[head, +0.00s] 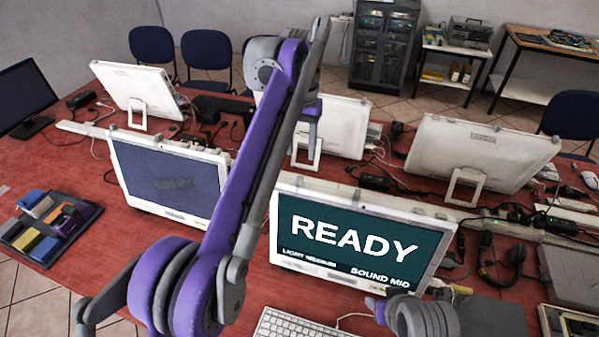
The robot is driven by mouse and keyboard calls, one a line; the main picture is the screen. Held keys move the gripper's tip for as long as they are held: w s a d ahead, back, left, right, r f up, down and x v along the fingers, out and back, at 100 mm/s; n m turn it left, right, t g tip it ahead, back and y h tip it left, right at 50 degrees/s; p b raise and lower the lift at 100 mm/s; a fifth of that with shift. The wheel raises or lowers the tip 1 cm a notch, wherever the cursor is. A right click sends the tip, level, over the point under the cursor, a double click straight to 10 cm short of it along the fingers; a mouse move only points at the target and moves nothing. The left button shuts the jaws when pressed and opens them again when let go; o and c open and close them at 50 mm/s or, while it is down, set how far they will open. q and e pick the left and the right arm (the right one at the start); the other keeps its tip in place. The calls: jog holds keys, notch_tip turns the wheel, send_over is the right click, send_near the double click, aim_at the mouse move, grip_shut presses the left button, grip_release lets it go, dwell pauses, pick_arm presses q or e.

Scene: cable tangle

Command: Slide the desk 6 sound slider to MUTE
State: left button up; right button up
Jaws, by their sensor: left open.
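A white monitor with a dark teal screen (345,236) stands at front centre. It reads READY, with SOUND MID at its lower right and a smaller LIGHT line at its lower left. I cannot make out a sound slider or a desk number on it. My purple and grey left arm rises in front of the screen's left side. My left gripper (312,128) hangs beyond the monitor's top edge, in front of a white monitor back; it is open and looks empty. A rounded grey part of my right arm covers the area below the screen's right corner; its gripper fingers do not show.
Another white monitor (172,182) stands to the left. More white monitors (478,148) face away behind. A keyboard (300,324) lies in front of the READY monitor. Headphones (500,257) and cables crowd the right. A tray (22,236) of coloured blocks sits far left.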

aim_at(300, 177)
pick_arm(q)
notch_tip(300, 177, down, 7)
jog(key=shift+s+a+r+b, duration=0.1)
jog(key=shift+s+r+b, duration=0.05)
jog(key=shift+b, duration=0.5)
jog(key=shift+f, duration=0.7)
pick_arm(e)
jog(key=shift+s+f, duration=0.35)
jog(key=shift+f, duration=0.35)
jog(key=shift+s+f, duration=0.3)
jog(key=shift+f, duration=0.4)
pick_arm(q)
jog(key=shift+c, duration=0.2)
grip_shut()
